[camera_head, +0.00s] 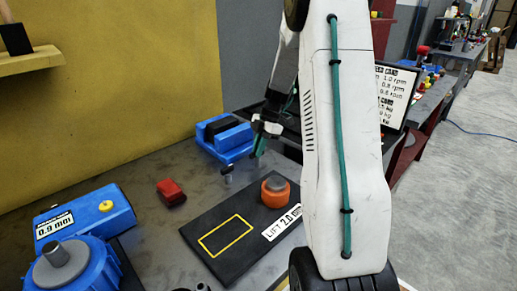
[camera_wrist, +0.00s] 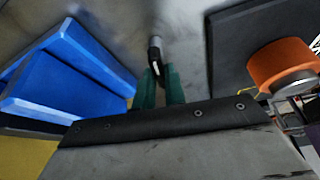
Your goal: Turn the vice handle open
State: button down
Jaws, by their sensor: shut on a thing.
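The blue vice (camera_head: 222,141), with a dark top, stands at the back of the grey workbench. It also fills the left of the wrist view (camera_wrist: 68,78). My gripper (camera_head: 257,150) is at the vice's right side, with green fingers. In the wrist view my gripper (camera_wrist: 161,78) is shut on the vice handle (camera_wrist: 155,48), a slim dark bar with a pale band that sticks out past the fingertips. The fingers hide its gripped part. How far the handle is turned I cannot tell.
An orange-and-grey knob (camera_head: 275,191) stands on a black plate (camera_head: 205,228) marked with a yellow rectangle, close right of the gripper. A red block (camera_head: 171,192) lies left. A blue positioner unit (camera_head: 78,268) is front left. A yellow wall (camera_head: 110,90) rises behind.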

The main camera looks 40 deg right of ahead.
jog(key=shift+n+g, duration=0.4)
jog(key=shift+n, duration=0.5)
jog(key=c, duration=1.5)
grip_release()
jog(key=shift+d, duration=0.1)
jog(key=shift+o, duration=0.2)
jog(key=v, duration=0.7)
jog(key=shift+r, duration=0.4)
jog(key=shift+d, duration=0.1)
